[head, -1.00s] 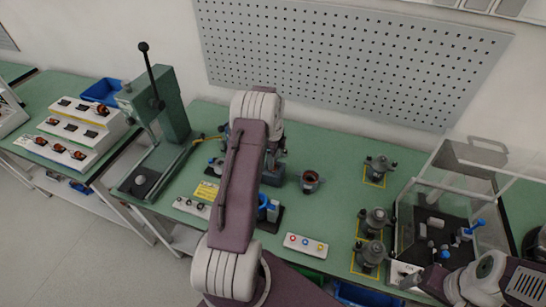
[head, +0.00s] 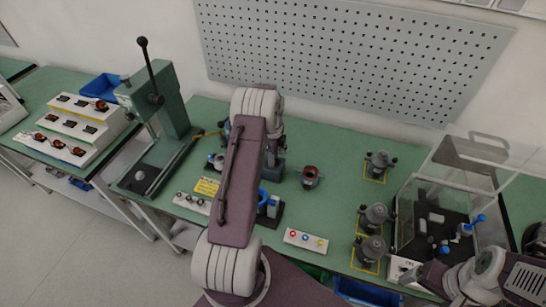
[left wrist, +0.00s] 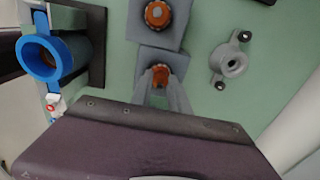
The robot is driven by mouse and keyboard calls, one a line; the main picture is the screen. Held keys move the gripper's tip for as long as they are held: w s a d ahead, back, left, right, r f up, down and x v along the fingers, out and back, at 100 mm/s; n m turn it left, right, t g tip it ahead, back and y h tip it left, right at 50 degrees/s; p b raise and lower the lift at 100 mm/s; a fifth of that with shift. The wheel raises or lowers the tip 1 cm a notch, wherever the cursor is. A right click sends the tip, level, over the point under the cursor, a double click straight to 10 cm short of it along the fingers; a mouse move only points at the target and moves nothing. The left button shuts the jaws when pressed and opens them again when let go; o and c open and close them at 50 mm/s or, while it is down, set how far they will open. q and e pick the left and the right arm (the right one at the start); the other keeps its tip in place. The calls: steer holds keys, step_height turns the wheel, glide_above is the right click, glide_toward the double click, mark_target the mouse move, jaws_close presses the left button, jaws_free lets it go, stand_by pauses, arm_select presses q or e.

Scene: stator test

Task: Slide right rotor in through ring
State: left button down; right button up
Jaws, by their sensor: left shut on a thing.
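In the left wrist view my left gripper (left wrist: 160,88) is shut on a rotor with an orange-copper top (left wrist: 160,73). The held rotor is at a grey block; whether it still touches the block I cannot tell. A second orange-topped rotor (left wrist: 157,13) sits on another grey block above it in the picture. A blue ring (left wrist: 25,48) is on a dark stand at the left, apart from the gripper. In the head view my left arm hides most of the gripper and the rotors. My right arm (head: 490,275) shows at the lower right; its jaw opening is not clear.
A grey housing with two black knobs (left wrist: 222,65) lies right of the gripper. In the head view a copper-lined cup (head: 310,172) stands right of my left arm. Several grey fixtures (head: 374,217), a button box (head: 305,240) and a clear-lidded case (head: 440,190) are farther right.

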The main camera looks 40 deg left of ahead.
arm_select(q)
steer(key=shift+r+p, duration=3.35)
steer(key=shift+r, duration=0.95)
steer(key=s+d+r+m+p, duration=0.2)
steer(key=s+d+m+p, duration=0.15)
steer(key=s, duration=0.45)
steer(key=s+d+r+m+p, duration=0.25)
steer(key=s+p, duration=0.25)
steer(key=s, duration=0.3)
steer(key=f+b, duration=0.5)
steer(key=shift+a, duration=0.25)
steer(key=shift+s, duration=0.1)
